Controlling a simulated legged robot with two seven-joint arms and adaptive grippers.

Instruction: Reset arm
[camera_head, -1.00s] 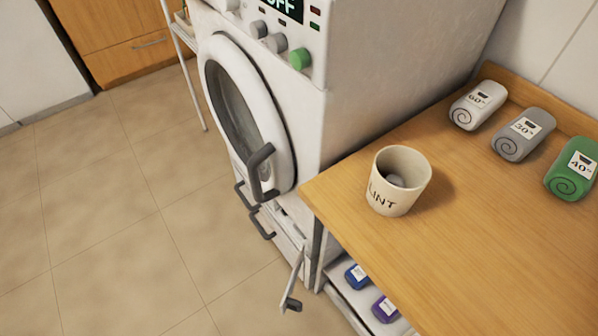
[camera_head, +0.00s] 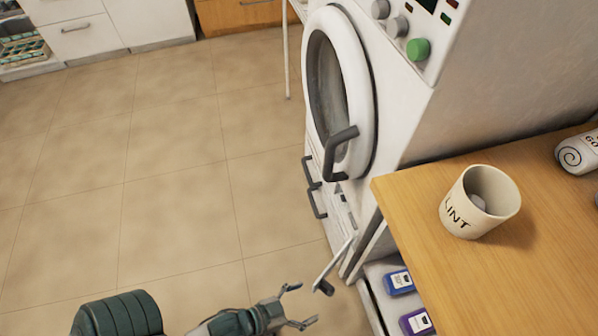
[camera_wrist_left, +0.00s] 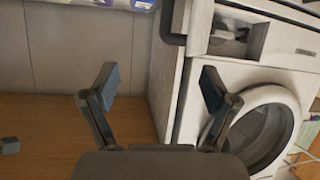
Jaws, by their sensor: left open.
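My left gripper (camera_head: 296,306) is at the bottom of the head view, low over the tiled floor and in front of the washing machine. Its fingers are spread, with nothing between them. In the left wrist view the two fingers (camera_wrist_left: 157,90) are wide apart and empty, with the machine's white body behind the right finger. My right gripper is in neither current view.
The washing machine (camera_head: 420,130) has a shut round door and handles jutting out. A thin lever (camera_head: 335,265) sticks out near my gripper. A LINT cup (camera_head: 455,213) stands on the wooden counter (camera_head: 520,270). Coloured bottles sit on a shelf below. Floor at left is clear.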

